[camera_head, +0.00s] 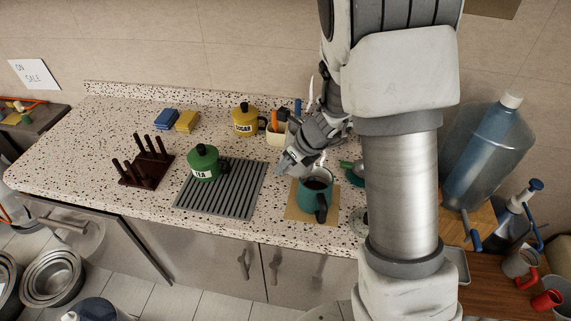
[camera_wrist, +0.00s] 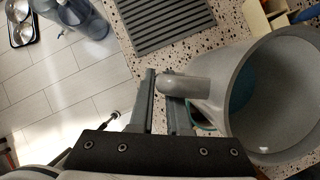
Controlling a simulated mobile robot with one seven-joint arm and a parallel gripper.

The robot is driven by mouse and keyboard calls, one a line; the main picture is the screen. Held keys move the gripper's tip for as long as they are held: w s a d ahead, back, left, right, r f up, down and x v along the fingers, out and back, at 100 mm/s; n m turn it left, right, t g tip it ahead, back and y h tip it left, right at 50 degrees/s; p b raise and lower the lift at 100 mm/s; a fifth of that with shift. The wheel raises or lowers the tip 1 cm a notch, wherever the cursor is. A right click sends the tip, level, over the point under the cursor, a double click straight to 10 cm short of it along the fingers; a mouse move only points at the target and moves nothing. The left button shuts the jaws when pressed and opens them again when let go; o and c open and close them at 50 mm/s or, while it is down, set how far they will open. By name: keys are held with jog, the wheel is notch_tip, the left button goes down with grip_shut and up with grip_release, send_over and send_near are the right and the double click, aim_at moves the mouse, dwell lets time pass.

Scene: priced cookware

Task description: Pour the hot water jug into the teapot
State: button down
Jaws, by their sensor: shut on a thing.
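In the wrist view, a light grey jug (camera_wrist: 290,80) fills the right side, with its wide mouth facing the camera. Its handle (camera_wrist: 188,85) is between the fingertips of my gripper (camera_wrist: 166,95), which is shut on it. A blue-teal patch shows inside the jug; I cannot tell if it is water. In the head view, my gripper (camera_head: 297,160) is just above and left of an open teal pot (camera_head: 317,190) with dark contents, probably the teapot, on a tan board (camera_head: 298,214). My arm and gripper mostly hide the jug there. I cannot tell its tilt.
A green TEA canister (camera_head: 203,164) stands on a grey ribbed mat (camera_head: 243,196). A yellow SUGAR canister (camera_head: 244,121), sponges (camera_head: 176,120) and a dark rack (camera_head: 144,163) stand farther left or back. A large blue bottle (camera_head: 487,150) is right of my arm. Front-left counter is clear.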

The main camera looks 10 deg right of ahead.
jog(key=shift+w, duration=0.1)
jog(key=shift+a+f+t+y+b, duration=0.2)
jog(key=shift+t+y+b, duration=0.1)
jog(key=shift+y+b, duration=0.15)
jog(key=shift+w+a+y+b, duration=0.15)
jog(key=shift+y+b, duration=0.4)
jog(key=shift+b, duration=0.6)
jog(key=shift+a+b, duration=0.2)
jog(key=shift+b, duration=0.3)
jog(key=t+y+b, duration=0.1)
jog(key=y+b, duration=0.1)
jog(key=b, duration=0.2)
jog(key=r+t+y+b, duration=0.1)
jog(key=y+b, duration=0.1)
jog(key=b, duration=0.2)
jog(key=shift+a+m+y, duration=0.1)
jog(key=shift+m+y, duration=0.3)
jog(key=y+b, duration=0.1)
jog(key=b, duration=0.2)
jog(key=shift+f+t, duration=0.15)
jog(key=shift+t, duration=0.15)
jog(key=shift+y+b, duration=0.3)
jog(key=shift+d, duration=0.2)
